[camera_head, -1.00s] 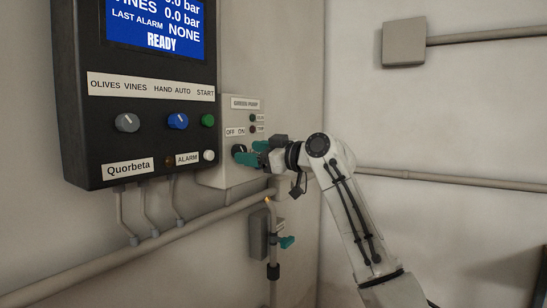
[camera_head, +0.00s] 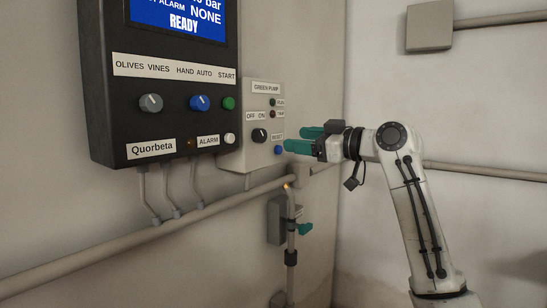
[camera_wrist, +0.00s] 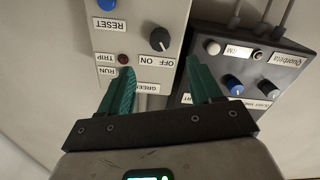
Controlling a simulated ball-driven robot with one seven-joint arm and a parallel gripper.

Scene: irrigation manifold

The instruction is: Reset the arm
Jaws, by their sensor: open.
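My gripper (camera_head: 305,140) is at the end of my white arm (camera_head: 413,205), with teal fingers pointing left. It is in front of and to the right of the green pump box (camera_head: 243,155). The fingers are apart with nothing between them, and they also show in the wrist view (camera_wrist: 160,85). The pump box has a black OFF/ON knob (camera_head: 259,135), a blue RESET button (camera_head: 278,150) and RUN and TRIP lamps. In the wrist view the knob (camera_wrist: 159,39) is beyond the gap between the fingers, apart from them.
The dark Quorbeta controller (camera_head: 166,88) hangs left of the pump box; its screen reads READY. A long pipe (camera_head: 130,242) runs below. A vertical pipe with a teal valve handle (camera_head: 305,228) stands beneath. A grey junction box (camera_head: 429,27) is on the right wall. The space around my arm is free.

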